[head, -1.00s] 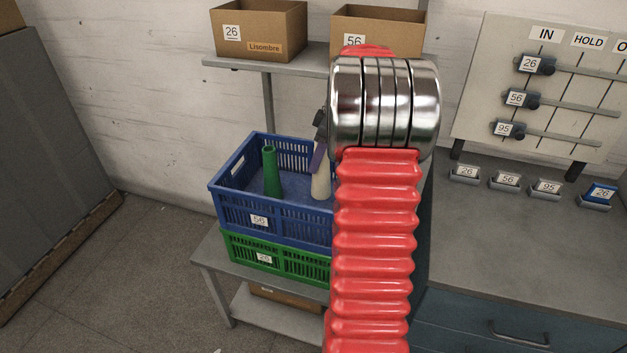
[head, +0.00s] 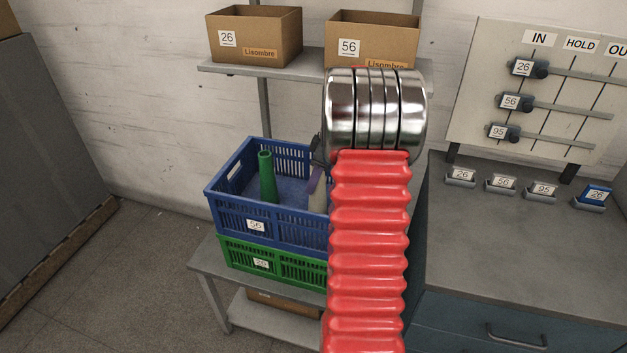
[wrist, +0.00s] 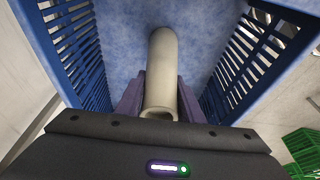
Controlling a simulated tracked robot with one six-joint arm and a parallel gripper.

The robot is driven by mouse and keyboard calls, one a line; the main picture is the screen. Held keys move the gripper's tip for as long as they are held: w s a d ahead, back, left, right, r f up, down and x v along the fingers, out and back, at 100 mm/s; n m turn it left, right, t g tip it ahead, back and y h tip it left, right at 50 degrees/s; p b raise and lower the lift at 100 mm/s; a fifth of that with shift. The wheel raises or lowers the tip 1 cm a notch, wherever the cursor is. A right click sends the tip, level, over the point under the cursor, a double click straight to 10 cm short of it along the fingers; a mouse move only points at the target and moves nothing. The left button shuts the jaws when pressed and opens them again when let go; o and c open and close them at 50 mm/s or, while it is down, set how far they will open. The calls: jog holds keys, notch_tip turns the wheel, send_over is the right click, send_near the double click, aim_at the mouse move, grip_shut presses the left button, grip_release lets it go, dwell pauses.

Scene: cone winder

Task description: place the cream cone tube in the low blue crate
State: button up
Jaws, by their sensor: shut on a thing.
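The cream cone tube (wrist: 162,70) is between the fingers of my gripper (wrist: 160,98) in the wrist view, inside the walls of the blue crate (wrist: 75,45). My gripper is shut on it. In the head view the cream tube (head: 317,195) shows partly beside my gripper (head: 316,172), and my arm hides the rest. The blue crate (head: 272,227), labelled 56, also holds an upright green cone tube (head: 267,178). I cannot tell whether the cream tube touches the crate floor.
The blue crate sits on a green crate (head: 260,261) on a grey bench (head: 208,262). Cardboard boxes (head: 254,36) stand on the shelf above. A counter (head: 500,230) and a slider board (head: 545,90) are at the right. Floor at the left is clear.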

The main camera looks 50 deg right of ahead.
jog(key=o, duration=1.2)
jog(key=shift+c, duration=0.2)
jog(key=v, duration=1.2)
jog(key=s+a+r+m+h, duration=0.1)
jog(key=a+r, duration=0.2)
jog(key=a, duration=0.9)
jog(key=a+r+m, duration=0.1)
jog(key=a+r, duration=0.2)
jog(key=a, duration=0.9)
jog(key=s+a+f+m+t, duration=0.1)
jog(key=s+a, duration=0.6)
jog(key=a, duration=0.1)
jog(key=s+a+f+m+t, duration=0.1)
jog(key=s+a+f+m, duration=0.1)
jog(key=s+a, duration=0.5)
jog(key=shift+a+f+m+t+h, duration=0.3)
jog(key=shift+a+f, duration=0.05)
jog(key=shift+a, duration=0.8)
